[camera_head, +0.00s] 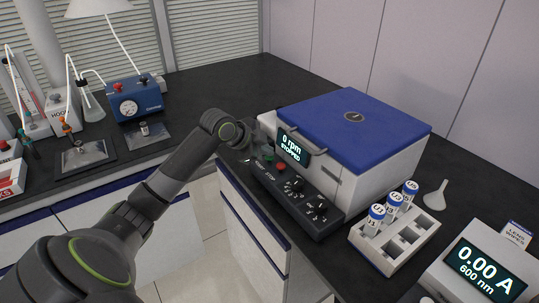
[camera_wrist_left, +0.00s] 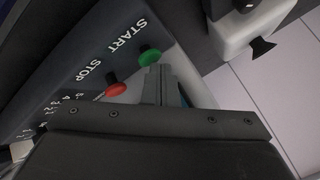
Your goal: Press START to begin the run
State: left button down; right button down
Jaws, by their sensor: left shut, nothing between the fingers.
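The centrifuge (camera_head: 375,130) is a white box with a closed blue lid. Its display (camera_head: 293,150) reads "0 rpm STOPPED". A dark sloped panel (camera_head: 300,200) along its front carries the buttons and several knobs. The green START button (camera_wrist_left: 149,56) and the red STOP button (camera_wrist_left: 116,89) show clearly in the left wrist view, with white labels beside them. My left gripper (camera_wrist_left: 157,72) is shut and empty, its tips right by the green button. I cannot tell whether they touch it. In the head view the left gripper (camera_head: 257,152) is at the panel's far end. My right gripper is not in view.
A white rack (camera_head: 398,262) with several capped tubes stands right of the centrifuge, near a white funnel (camera_head: 435,196) and a meter (camera_head: 480,275) reading "0.00 A 600 nm". A blue gauge box (camera_head: 134,98) and glassware stand on the left bench. Open floor lies below the panel.

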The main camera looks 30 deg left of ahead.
aim_at(266, 158)
pick_arm(q)
jog(key=shift+f, duration=0.35)
jog(key=shift+r, duration=0.1)
dwell(0.4)
jog(key=shift+r+p, duration=1.25)
notch_tip(266, 158, up, 5)
jog(key=p, duration=0.5)
dwell(0.3)
